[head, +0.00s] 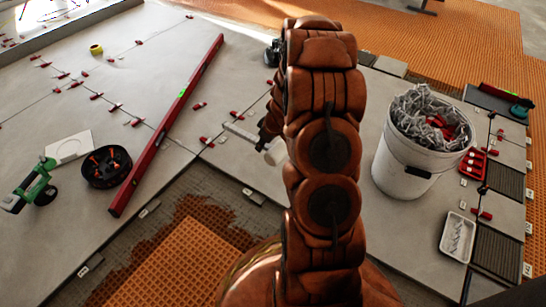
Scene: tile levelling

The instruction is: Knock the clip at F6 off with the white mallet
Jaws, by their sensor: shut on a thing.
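My arm reaches up the middle of the head view, and my dark gripper (267,132) shows partly at its left side. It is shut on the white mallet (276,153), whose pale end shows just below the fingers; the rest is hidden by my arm. Small white tags lie along the tile edges, too small to read, so I cannot tell which clip is F6.
A long red level (170,120) lies across the tiles. A black reel (107,167) and green tool (32,188) lie left. A white bucket of clip scraps (397,165), red tray (472,163) and white tray (458,237) stand right. Untiled orange matting (185,262) lies in front.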

